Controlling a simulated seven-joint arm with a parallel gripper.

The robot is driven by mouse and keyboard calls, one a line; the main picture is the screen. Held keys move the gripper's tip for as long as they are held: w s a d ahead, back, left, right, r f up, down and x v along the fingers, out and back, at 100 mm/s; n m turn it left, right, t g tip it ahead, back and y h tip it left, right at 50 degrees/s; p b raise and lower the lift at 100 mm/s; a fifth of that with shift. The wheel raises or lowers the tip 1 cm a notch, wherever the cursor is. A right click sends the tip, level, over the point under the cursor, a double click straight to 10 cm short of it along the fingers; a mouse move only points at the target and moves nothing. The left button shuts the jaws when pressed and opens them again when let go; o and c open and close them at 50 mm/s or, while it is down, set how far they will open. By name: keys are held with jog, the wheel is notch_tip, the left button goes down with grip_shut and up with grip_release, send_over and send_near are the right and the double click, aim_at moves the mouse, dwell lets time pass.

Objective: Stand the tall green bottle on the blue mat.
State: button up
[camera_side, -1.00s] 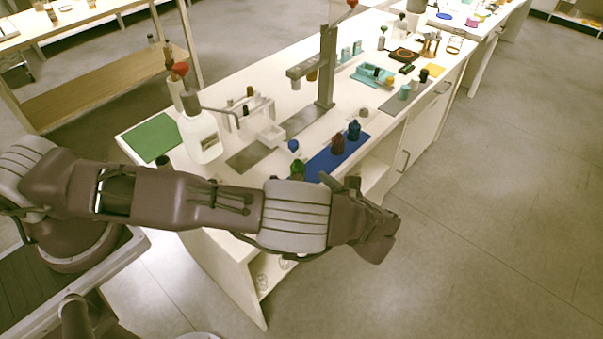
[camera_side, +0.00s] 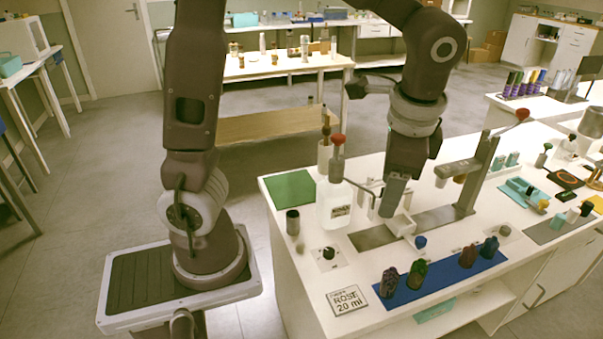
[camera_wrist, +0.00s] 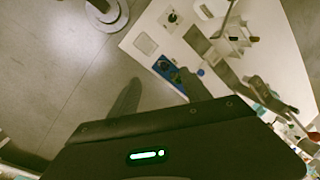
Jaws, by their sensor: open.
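The blue mat (camera_side: 440,284) lies along the front of the white bench; part of it shows in the wrist view (camera_wrist: 177,77). A green bottle (camera_side: 417,273) with some reddish colour stands on it, beside a dark purplish bottle (camera_side: 389,282). A dark red bottle (camera_side: 468,256) and a dark blue bottle (camera_side: 489,248) stand toward its right end. I cannot tell whether this green bottle is the tall one. My gripper (camera_side: 391,205) is above the bench, behind the mat and apart from these bottles. In the wrist view its fingers (camera_wrist: 158,88) are spread and hold nothing visible.
A large white pump bottle (camera_side: 334,205) stands left of my gripper, near a green mat (camera_side: 291,189). A grey stand (camera_side: 474,175) rises to the right. A label card (camera_side: 347,300) lies at the front left.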

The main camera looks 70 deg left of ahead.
jog(key=s+r+n+t+h, duration=0.1)
jog(key=s+r+n+t, duration=0.1)
jog(key=s, duration=0.5)
jog(key=s+a+r+n+t+h, duration=0.1)
jog(key=s+r+n+t, duration=0.1)
jog(key=s+n, duration=0.3)
jog(key=s, duration=0.2)
jog(key=shift+s+a+r+t, duration=0.2)
jog(key=shift+s+r+t, duration=0.15)
jog(key=shift+s+t, duration=0.05)
